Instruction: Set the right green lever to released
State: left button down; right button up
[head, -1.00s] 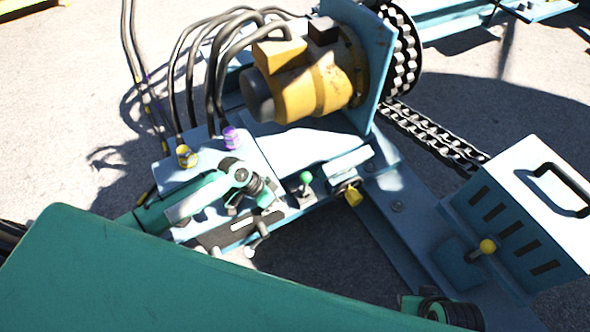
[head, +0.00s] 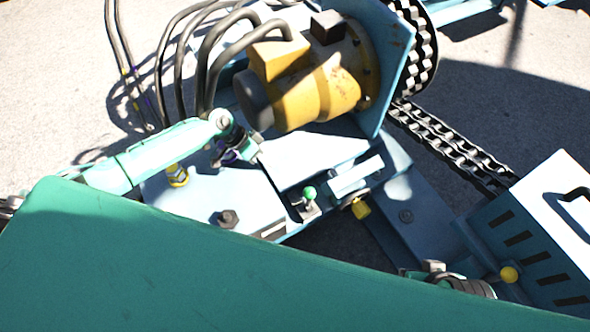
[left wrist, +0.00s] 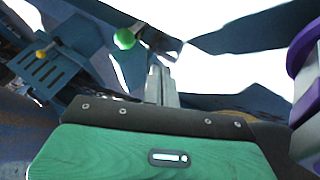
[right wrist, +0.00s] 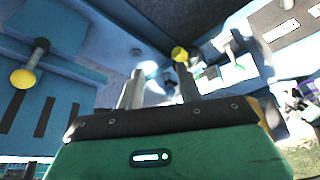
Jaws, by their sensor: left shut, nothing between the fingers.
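A green-knobbed lever (head: 309,193) stands on the blue reel frame, left of a yellow knob (head: 361,209). Its green ball also shows in the left wrist view (left wrist: 125,38), up and left of my fingertips and apart from them. My left gripper (head: 248,149) is shut and empty, up and left of the lever in the head view. My right gripper (head: 455,283) is low at the right, partly hidden by my green panel. In the right wrist view its two fingers (right wrist: 160,88) stand apart with nothing visible between them. A second green lever is not clearly visible.
A yellow motor (head: 315,90) with black hoses and a blue plate stands behind the lever. A purple fitting (left wrist: 304,70) is close beside my left gripper. A slotted blue box (head: 525,235) with a yellow knob (head: 509,274) stands at the right, near a chain (head: 450,145).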

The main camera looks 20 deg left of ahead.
pick_arm(q)
jog(key=shift+r, duration=0.1)
